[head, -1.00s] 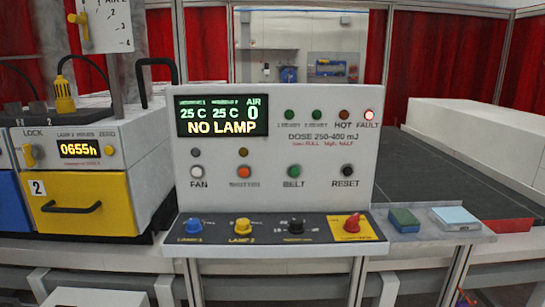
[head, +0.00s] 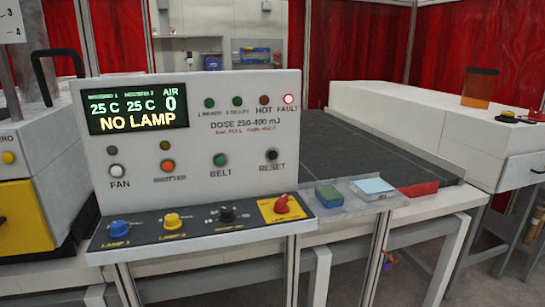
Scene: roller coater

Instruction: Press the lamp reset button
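The control panel (head: 232,88) stands in the left half of the head view. Its black button (head: 272,155) is labelled RESET and sits at the right end of the button row. The panel display (head: 138,108) reads 25 C twice, AIR 0 and NO LAMP. The red FAULT light (head: 289,99) is lit. At the left edge, the lamp unit (head: 28,133) shows a yellow button (head: 8,157) under a label partly cut off, ending in "RO". Neither gripper is in view.
The shelf below holds blue, yellow and black knobs and a red switch (head: 282,204). A green-and-blue block (head: 328,196) and a light blue pad (head: 373,187) lie on a side tray. A dark conveyor belt (head: 385,150) runs behind. Open floor shows at lower right.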

